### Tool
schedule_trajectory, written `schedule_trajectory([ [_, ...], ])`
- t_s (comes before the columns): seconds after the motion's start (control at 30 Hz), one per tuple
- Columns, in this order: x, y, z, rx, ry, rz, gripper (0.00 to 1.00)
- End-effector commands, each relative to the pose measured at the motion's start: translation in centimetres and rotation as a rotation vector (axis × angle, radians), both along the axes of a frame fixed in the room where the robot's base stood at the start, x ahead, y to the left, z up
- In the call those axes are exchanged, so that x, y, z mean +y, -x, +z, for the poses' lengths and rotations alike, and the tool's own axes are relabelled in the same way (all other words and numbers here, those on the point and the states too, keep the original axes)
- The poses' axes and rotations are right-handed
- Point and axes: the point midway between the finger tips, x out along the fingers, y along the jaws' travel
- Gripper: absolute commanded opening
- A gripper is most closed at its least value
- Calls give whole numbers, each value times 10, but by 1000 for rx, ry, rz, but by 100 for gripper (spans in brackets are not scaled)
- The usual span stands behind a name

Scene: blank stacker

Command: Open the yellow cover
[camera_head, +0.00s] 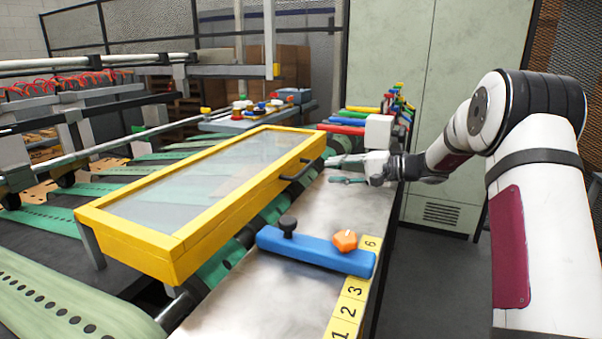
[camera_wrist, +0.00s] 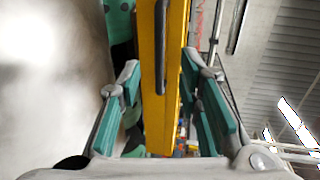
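The yellow cover (camera_head: 180,246) is a long yellow frame with a clear panel, lying closed over the green belts in the head view. A black handle (camera_head: 297,170) sits on its right side near the far end. My gripper (camera_head: 333,170) is to the right of the handle, above the metal table, pointing at it. In the wrist view the yellow cover (camera_wrist: 155,120) runs between my open fingers (camera_wrist: 168,105), with the black handle (camera_wrist: 160,50) ahead of them. The fingers look apart from the handle and hold nothing.
The metal table (camera_head: 265,290) carries a blue bar (camera_head: 315,252) with a black knob and an orange knob, beside yellow number labels (camera_head: 350,305). Several coloured bars (camera_head: 345,121) and a white block (camera_head: 379,131) lie beyond my gripper. A grey cabinet (camera_head: 440,100) stands behind.

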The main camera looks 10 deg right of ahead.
Motion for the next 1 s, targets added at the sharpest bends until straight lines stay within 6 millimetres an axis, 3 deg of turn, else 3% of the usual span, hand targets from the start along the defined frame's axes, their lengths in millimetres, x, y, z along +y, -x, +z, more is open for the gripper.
schedule_trajectory([
  [0.23,42,-28,-10,2,0,4,32],
  [0.5,73,-52,-19,3,0,2,32],
  [0.97,83,-60,-22,2,1,1,32],
  [1.0,83,-60,-22,2,1,1,28],
])
